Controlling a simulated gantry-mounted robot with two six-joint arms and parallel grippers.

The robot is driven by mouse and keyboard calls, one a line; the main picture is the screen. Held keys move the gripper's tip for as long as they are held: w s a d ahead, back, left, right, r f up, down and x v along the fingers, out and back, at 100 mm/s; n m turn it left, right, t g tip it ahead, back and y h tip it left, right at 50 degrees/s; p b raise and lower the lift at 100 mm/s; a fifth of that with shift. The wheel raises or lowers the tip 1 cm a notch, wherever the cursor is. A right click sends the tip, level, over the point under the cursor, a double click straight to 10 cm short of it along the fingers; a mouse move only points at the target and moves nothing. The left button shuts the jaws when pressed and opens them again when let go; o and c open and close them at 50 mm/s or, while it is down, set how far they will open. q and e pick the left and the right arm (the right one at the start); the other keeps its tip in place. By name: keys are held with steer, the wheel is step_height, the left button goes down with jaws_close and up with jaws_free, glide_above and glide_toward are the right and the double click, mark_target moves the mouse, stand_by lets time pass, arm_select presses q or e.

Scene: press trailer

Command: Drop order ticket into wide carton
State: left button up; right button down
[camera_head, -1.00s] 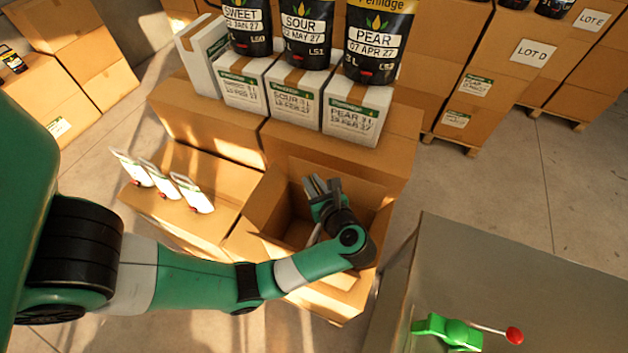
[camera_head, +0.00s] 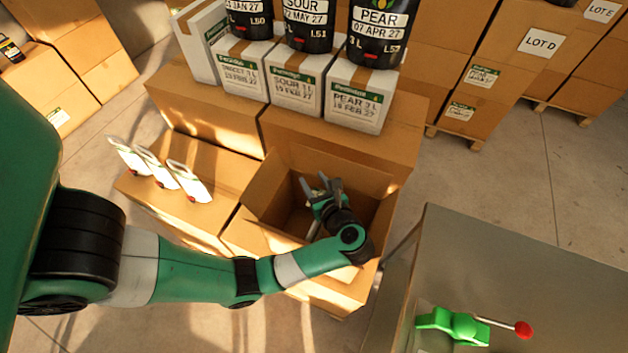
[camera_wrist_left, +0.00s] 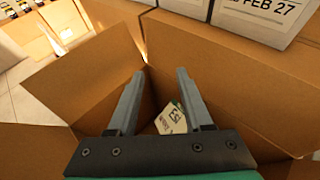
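The wide carton (camera_head: 262,185) stands open with its flaps up and also fills much of the left wrist view (camera_wrist_left: 235,75). My left gripper (camera_head: 320,183) is over the carton's opening, with its fingers spread apart and nothing between the tips. In the left wrist view the open fingers (camera_wrist_left: 160,80) point into the carton. The order ticket (camera_wrist_left: 171,118), a white card with a green edge and dark print, shows inside the carton, below and between the fingers. It lies tilted in the picture, and part of it is hidden by my gripper. My right gripper is not in view.
Several white labelled cartons (camera_head: 354,97) with black pouches (camera_head: 380,30) on top stand behind. Three white pouches with red caps (camera_head: 188,182) lie on the box at left. A grey table (camera_head: 520,270) with a green lever press (camera_head: 452,325) stands at right.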

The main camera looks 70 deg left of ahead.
arm_select(q)
steer(key=shift+d, duration=0.1)
steer(key=b+v, duration=0.1)
steer(key=v, duration=0.3)
steer(key=shift+w+d, duration=0.15)
steer(key=p+v, duration=0.7)
steer(key=p, duration=0.3)
steer(key=shift+r, duration=0.1)
